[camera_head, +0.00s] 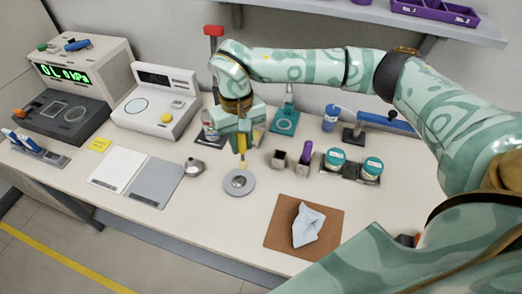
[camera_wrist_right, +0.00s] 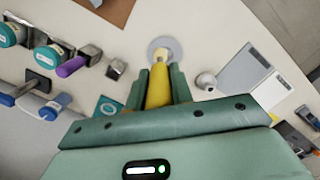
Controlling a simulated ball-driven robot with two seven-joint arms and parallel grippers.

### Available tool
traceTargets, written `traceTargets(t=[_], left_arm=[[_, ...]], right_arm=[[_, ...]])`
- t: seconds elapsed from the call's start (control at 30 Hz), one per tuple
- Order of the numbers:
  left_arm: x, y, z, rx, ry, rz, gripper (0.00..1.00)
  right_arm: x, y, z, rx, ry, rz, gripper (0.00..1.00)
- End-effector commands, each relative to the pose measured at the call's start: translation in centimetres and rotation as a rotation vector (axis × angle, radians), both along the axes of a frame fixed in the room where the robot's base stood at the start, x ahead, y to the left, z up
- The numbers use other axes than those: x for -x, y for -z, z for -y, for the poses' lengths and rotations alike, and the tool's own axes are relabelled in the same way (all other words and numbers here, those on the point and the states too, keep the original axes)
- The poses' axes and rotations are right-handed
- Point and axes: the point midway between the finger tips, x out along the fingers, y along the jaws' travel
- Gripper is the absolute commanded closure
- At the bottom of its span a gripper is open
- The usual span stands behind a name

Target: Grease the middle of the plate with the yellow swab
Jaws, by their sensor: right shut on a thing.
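The plate (camera_head: 250,188) is a round grey disc lying on the bench in the middle of the head view, with a smaller raised, shiny centre. It also shows in the wrist view (camera_wrist_right: 152,46). My right gripper (camera_head: 241,145) is above the plate, pointing down, and is shut on the yellow swab (camera_head: 243,160). In the wrist view the swab (camera_wrist_right: 158,88) stands between the two green fingers, its pale tip over the plate's middle. I cannot tell whether the tip touches the plate. My left gripper is not in view.
White and grey mats (camera_head: 155,183) lie further left. A brown mat (camera_head: 282,222) with a pale cloth (camera_head: 307,225) lies front right. Small holders and teal-lidded jars (camera_head: 336,157) stand right, behind the brown mat.

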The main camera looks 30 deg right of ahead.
Motion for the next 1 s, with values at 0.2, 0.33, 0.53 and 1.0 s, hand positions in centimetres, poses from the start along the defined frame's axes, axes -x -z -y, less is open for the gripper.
traceTargets(t=[0.2,0.33,0.53,1.0], left_arm=[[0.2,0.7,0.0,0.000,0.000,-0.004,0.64],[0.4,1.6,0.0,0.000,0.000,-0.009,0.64],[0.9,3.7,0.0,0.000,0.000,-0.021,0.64],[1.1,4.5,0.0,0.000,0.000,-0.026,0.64]], right_arm=[[-2.6,1.6,1.0,0.029,-0.009,0.086,1.00],[-2.5,2.8,1.0,0.031,-0.006,0.090,1.00],[-2.5,5.3,1.0,0.030,-0.007,0.088,1.00],[-2.4,6.0,1.0,0.030,-0.007,0.093,1.00]])
